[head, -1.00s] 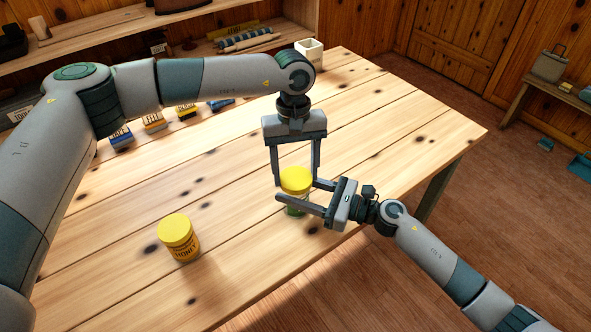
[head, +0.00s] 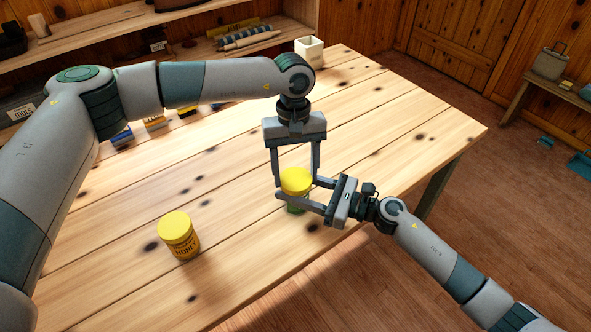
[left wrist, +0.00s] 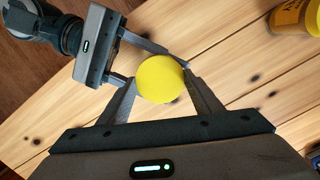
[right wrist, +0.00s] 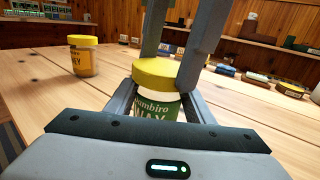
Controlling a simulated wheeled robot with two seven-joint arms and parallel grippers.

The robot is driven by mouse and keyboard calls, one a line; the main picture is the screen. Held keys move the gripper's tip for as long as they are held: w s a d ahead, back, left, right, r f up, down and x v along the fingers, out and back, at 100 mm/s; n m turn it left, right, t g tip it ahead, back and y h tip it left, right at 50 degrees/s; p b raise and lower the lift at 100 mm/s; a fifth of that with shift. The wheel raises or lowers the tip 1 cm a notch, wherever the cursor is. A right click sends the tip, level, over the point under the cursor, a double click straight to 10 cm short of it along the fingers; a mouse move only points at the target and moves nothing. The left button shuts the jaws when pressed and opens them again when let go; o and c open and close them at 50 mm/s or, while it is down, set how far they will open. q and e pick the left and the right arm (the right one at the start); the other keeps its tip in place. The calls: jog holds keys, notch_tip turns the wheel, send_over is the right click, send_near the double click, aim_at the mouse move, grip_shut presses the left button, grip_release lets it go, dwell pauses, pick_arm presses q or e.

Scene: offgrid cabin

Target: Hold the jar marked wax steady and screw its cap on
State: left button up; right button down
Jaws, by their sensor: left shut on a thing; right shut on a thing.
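The wax jar (right wrist: 157,112) stands upright on the table, with a green label reading "WAX" and a white band above it. Its yellow cap (head: 296,180) rests level on top and also shows in the left wrist view (left wrist: 160,79). I cannot tell how tightly it is threaded. My left gripper (head: 295,182) reaches down from above, shut on the cap, a finger at each side. My right gripper (head: 300,196) comes in low from the right, shut around the jar's body below the cap. The fingers hide part of the jar.
A yellow-capped honey jar (head: 180,240) stands apart on the table to the left. Several small boxes (right wrist: 256,78) lie near the back edge, and a white container (head: 309,52) stands at the far corner. The bench's front middle is clear.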

pick_arm(q)
jog(key=m, duration=0.7)
jog(key=shift+d+y, duration=0.1)
jog(key=shift+y, duration=0.3)
jog(key=m, duration=0.6)
jog(key=shift+t+y, duration=0.3)
jog(key=o, duration=1)
jog(key=shift+r, duration=0.15)
jog(key=shift+r, duration=2.1)
jog(key=shift+n, duration=0.3)
jog(key=shift+c, duration=0.3)
